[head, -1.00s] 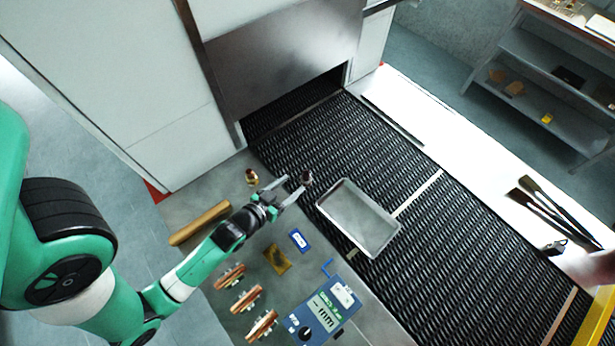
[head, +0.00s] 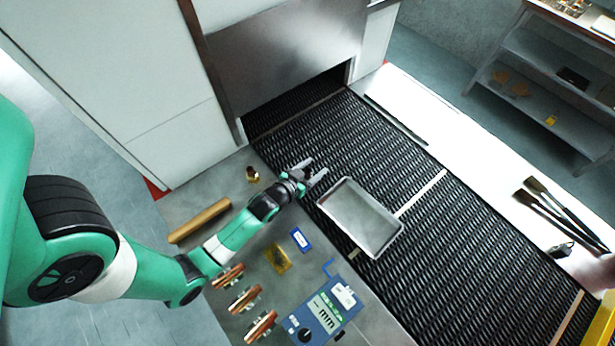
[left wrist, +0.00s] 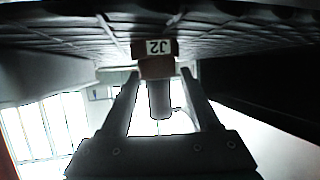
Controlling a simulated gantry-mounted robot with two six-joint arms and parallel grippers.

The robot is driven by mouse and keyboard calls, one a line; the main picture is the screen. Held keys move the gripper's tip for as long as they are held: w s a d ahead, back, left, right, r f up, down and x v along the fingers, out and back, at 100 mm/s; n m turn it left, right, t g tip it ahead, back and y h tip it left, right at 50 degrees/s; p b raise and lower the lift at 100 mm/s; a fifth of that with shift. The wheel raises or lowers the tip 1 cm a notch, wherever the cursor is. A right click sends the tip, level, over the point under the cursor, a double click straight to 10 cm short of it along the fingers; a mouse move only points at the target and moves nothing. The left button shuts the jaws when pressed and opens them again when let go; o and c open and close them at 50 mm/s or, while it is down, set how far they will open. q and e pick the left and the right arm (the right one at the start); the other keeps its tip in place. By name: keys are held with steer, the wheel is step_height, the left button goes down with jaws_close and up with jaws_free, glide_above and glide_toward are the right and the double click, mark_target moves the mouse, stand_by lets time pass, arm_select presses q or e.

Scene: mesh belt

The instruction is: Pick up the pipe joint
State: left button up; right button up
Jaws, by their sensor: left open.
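A small dark reddish-brown pipe joint (head: 307,173) stands on the black mesh belt near the tray's far left corner. In the left wrist view the pipe joint (left wrist: 157,68) carries a white "J2" label and has a narrower grey stem. My left gripper (head: 315,172) is open, with its fingers on either side of the joint. The left wrist view shows the same fingers (left wrist: 160,85), with gaps beside the joint. A second brass-and-dark fitting (head: 252,174) stands on the grey table to the left. My right gripper is not in view.
A shallow metal tray (head: 360,218) lies on the belt (head: 460,240), close to my left gripper. A tan roll (head: 200,221), copper fittings (head: 245,299), a blue-and-white card (head: 300,239) and a blue meter (head: 325,310) occupy the table.

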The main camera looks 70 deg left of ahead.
arm_select(q)
jaws_close()
steer(key=shift+r, duration=0.2)
stand_by(0.3)
steer(key=shift+r, duration=0.3)
step_height(320, 180, up, 3)
steer(key=shift+f+p, duration=0.1)
steer(key=shift+p, duration=0.7)
steer(key=s+d+r+p, duration=0.1)
steer(key=s+d+r, duration=0.2)
steer(key=d, duration=0.3)
steer(key=s+d+r+p, duration=0.1)
steer(key=s+d+r, duration=0.1)
steer(key=d+r, duration=0.4)
steer(key=shift+s+d+r+p, duration=0.15)
steer(key=shift+s+d+p, duration=0.2)
steer(key=shift+s+p, duration=0.05)
